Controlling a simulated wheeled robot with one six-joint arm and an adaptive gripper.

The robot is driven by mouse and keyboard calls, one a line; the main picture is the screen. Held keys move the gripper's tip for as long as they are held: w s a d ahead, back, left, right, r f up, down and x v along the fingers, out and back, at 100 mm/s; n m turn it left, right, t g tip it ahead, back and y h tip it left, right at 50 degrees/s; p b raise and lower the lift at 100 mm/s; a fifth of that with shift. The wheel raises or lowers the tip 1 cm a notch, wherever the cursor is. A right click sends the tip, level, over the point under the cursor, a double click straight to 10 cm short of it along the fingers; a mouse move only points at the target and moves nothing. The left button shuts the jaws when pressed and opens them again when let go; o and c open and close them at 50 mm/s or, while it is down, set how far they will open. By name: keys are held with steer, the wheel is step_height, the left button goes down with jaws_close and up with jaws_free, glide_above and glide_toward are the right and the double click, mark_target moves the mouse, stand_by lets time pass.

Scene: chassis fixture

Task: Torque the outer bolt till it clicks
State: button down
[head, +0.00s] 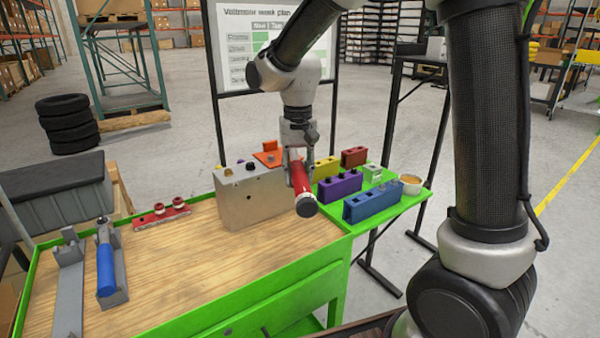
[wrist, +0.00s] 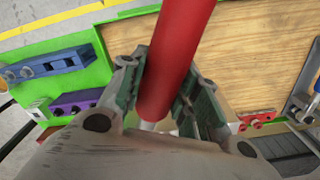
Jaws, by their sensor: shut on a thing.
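My gripper (head: 297,168) is shut on a red torque wrench (head: 300,183) with a dark end cap facing the head camera. The wrench handle (wrist: 175,60) runs between both fingers (wrist: 160,92) in the wrist view, and a pale shaft shows below it. The wrench's working end is hidden by my gripper. The grey chassis block (head: 252,200) stands on the bench just left of the wrench. Small yellow (head: 228,172) and black (head: 250,166) pieces sit on its top. I cannot tell which is the outer bolt, or whether the wrench touches one.
A blue-handled tool (head: 106,268) lies in a grey holder; a second grey holder (head: 67,290) beside it looks empty. A red rack (head: 162,216) holds two sockets. Blue (head: 373,203) and purple (head: 339,187) blocks stand on the green side table at right. The front wood surface is clear.

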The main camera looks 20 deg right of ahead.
steer(key=shift+a, duration=0.15)
steer(key=shift+w+a+m, duration=0.2)
steer(key=shift+a+m, duration=0.1)
steer(key=shift+a, duration=0.35)
stand_by(0.6)
steer(key=shift+r, duration=3.5)
steer(key=shift+a, duration=0.15)
